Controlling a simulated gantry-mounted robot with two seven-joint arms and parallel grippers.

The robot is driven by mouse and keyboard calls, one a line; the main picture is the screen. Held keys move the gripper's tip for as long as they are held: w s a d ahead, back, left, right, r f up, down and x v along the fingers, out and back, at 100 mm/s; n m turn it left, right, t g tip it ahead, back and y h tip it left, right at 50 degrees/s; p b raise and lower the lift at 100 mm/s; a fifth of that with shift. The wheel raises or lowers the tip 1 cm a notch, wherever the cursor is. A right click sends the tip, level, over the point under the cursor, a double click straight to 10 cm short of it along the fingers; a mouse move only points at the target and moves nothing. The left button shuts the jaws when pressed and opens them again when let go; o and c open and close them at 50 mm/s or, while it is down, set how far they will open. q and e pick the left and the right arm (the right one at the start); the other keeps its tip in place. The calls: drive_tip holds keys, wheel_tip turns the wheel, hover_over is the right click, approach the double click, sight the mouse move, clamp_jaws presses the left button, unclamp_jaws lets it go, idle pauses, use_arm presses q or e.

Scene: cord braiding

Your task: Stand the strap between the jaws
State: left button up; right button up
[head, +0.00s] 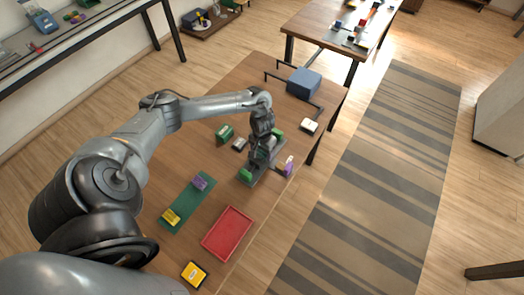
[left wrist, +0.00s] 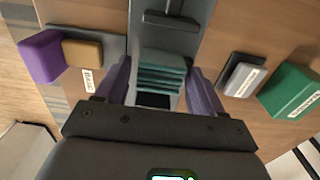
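My left gripper (head: 258,160) is over the grey fixture plate (head: 262,172) on the wooden table. In the left wrist view, its two purplish fingers (left wrist: 163,90) are apart, one on each side of a teal ridged piece (left wrist: 163,70), which may be the strap. Small gaps seem to show beside it. A dark bar (left wrist: 170,20) crosses the grey plate beyond it and may be one of the jaws. In the head view, a green block (head: 245,175) stands at the plate's near end; my gripper hides the plate's middle. My right gripper is not in view.
A purple block (left wrist: 40,56) and a brown block (left wrist: 83,54) are left of the plate; a grey block (left wrist: 243,76) and a green block (left wrist: 290,90) are right. A red tray (head: 228,233), green mat (head: 187,203) and blue box (head: 303,82) are also on the table.

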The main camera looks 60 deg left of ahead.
sight(262, 152)
use_arm(q)
drive_tip(key=shift+o, duration=0.5)
drive_tip(key=shift+r, duration=0.2)
wheel_tip(262, 152, up, 11)
drive_tip(key=p, duration=0.4)
drive_tip(key=w+d+f+m+t+h, duration=0.1)
drive_tip(key=d+m+t, duration=0.25)
drive_tip(key=d, duration=1.15)
drive_tip(key=w+d+f+m+t+h, duration=0.15)
drive_tip(key=d+m, duration=0.35)
drive_tip(key=d, duration=0.9)
drive_tip(key=s+a+r+y, duration=0.1)
drive_tip(key=s+r, duration=0.2)
drive_tip(key=s, duration=0.5)
drive_tip(key=s+a+r+g+y, duration=0.1)
drive_tip(key=s+r, duration=0.2)
drive_tip(key=s, duration=0.5)
drive_tip(key=shift+a+r+n, duration=0.2)
drive_tip(key=shift+a+n, duration=0.2)
drive_tip(key=shift+n, duration=0.05)
